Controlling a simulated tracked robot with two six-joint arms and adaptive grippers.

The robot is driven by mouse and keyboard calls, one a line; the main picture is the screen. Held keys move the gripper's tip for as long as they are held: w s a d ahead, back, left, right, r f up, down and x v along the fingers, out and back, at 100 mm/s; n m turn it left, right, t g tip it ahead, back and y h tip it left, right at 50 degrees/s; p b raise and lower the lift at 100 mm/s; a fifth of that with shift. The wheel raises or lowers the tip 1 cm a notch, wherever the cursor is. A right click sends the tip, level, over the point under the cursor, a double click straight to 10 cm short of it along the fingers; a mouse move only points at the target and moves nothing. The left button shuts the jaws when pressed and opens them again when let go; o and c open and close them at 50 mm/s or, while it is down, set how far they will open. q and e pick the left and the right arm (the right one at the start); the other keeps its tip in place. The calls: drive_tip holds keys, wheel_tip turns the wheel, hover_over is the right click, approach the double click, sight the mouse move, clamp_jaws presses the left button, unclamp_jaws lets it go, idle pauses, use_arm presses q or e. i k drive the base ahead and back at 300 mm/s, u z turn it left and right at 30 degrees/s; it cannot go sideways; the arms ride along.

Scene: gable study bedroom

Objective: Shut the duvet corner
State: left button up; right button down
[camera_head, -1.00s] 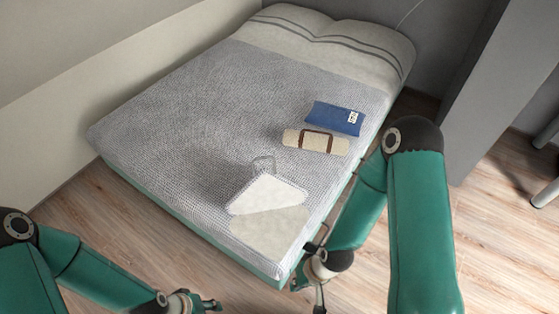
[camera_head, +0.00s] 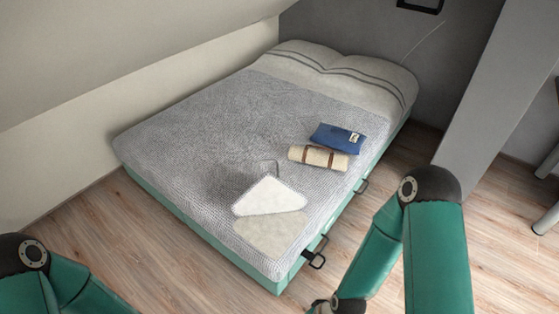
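The duvet (camera_head: 185,140) is a grey textured cover over the bed. Near its front right, a pale corner flap (camera_head: 270,197) is folded back, with a small grey loop (camera_head: 270,163) at its far side. A beige patch (camera_head: 272,233) shows in front of the flap, out to the bed's front corner. My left gripper is out of view; only part of my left arm shows at bottom left. My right arm reaches down to the bottom edge, right of the bed's front corner.
A blue folded item (camera_head: 337,137) and a cream roll with brown straps (camera_head: 318,158) lie on the bed's right side. Wooden floor (camera_head: 420,150) is clear along the right.

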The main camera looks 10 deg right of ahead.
sight(270, 194)
drive_tip(key=u, duration=0.15)
drive_tip(key=i, duration=0.9)
drive_tip(key=z, duration=0.1)
